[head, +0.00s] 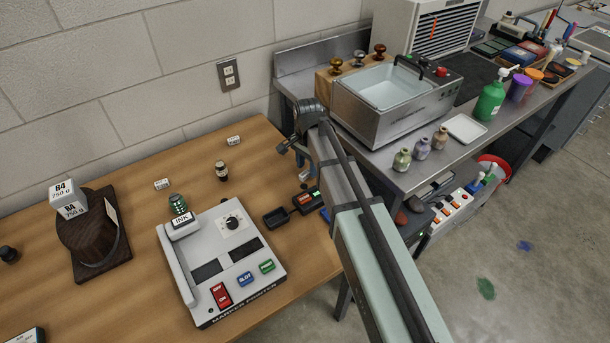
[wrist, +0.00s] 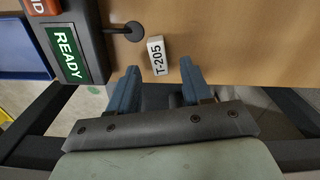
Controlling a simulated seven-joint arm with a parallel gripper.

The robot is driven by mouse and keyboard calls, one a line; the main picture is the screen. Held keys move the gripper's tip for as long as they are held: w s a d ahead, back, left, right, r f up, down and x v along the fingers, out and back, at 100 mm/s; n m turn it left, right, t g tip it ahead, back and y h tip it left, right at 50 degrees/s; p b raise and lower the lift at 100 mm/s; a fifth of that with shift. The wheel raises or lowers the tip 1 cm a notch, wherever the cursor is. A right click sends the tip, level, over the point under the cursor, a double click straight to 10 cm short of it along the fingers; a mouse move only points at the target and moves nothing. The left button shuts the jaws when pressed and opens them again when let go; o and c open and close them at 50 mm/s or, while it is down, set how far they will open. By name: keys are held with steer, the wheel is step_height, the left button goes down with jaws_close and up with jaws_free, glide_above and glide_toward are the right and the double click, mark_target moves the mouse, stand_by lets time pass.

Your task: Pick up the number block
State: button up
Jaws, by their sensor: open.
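A small white block marked T-205 (wrist: 156,56) lies on the wooden table in the wrist view. My open gripper (wrist: 159,74) has its two blue fingertips on either side of the block's near end, with visible gaps; its height above the table is hard to judge. In the head view my gripper (head: 304,168) is over the table's right edge, and I cannot make out the T-205 block there. Two similar small white labelled blocks lie on the table, one at the left (head: 162,184) and one near the wall (head: 233,141).
A dark box with a green READY panel (wrist: 66,52) and a black knob (wrist: 134,32) is close left of the block. A metal bench with a basin (head: 385,92) is to the right.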

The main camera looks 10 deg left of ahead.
steer(key=shift+f, duration=0.85)
steer(key=shift+c, duration=0.2)
jaws_close()
